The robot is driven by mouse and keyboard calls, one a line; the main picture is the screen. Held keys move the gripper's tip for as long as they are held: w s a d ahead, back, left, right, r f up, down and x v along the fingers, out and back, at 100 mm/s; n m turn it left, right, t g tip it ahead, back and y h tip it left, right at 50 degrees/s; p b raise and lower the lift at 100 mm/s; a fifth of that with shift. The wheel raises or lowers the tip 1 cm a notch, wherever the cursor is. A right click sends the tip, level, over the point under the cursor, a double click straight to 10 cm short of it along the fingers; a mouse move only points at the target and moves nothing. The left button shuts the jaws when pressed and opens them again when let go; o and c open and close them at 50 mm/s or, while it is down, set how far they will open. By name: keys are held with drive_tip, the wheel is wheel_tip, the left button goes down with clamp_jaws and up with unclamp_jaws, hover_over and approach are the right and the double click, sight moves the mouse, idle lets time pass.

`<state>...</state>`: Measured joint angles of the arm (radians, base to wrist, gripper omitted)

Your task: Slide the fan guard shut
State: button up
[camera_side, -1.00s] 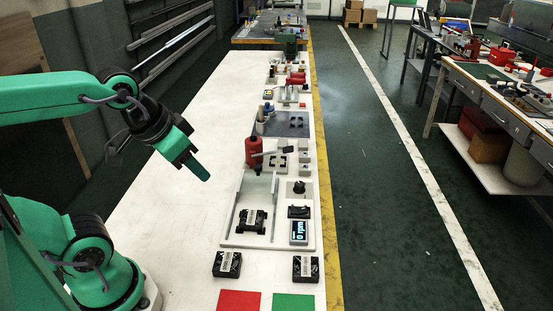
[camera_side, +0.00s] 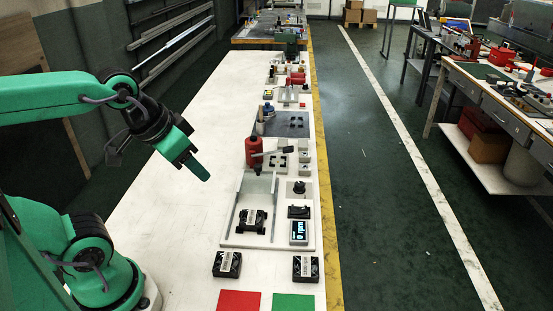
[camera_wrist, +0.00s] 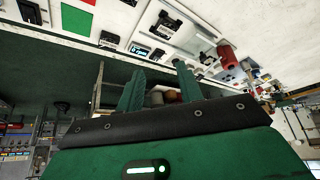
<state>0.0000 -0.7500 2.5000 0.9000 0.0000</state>
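A pale, see-through plate, which looks like the fan guard (camera_side: 258,184), stands at the far end of two metal rails (camera_side: 233,207) on a white base plate (camera_side: 281,241). A black fan with a white label (camera_side: 251,221) sits between the rails nearer the front, with its top uncovered. My gripper (camera_side: 206,176) hangs in the air left of the rails, touching nothing. In the wrist view my gripper's two green fingers (camera_wrist: 160,82) stand apart with nothing between them.
A small lit display (camera_side: 299,231) and a black knob (camera_side: 299,187) sit right of the rails. Two more fans (camera_side: 227,264) (camera_side: 305,268) lie in front, near red (camera_side: 239,301) and green (camera_side: 294,302) squares. The table's left side is clear.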

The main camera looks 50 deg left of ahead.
drive_tip(key=shift+o, duration=0.2)
drive_tip(key=shift+o, duration=0.8)
drive_tip(key=g, duration=0.5)
hover_over(258, 165)
drive_tip(key=f, duration=0.9)
drive_tip(key=shift+s+d, duration=0.25)
drive_tip(key=shift+s, duration=0.05)
drive_tip(key=shift+w+a+f+g, duration=0.2)
drive_tip(key=shift+f+g, duration=0.1)
drive_tip(key=shift+f, duration=0.05)
drive_tip(key=shift+f, duration=0.1)
drive_tip(key=shift+f, duration=3.8)
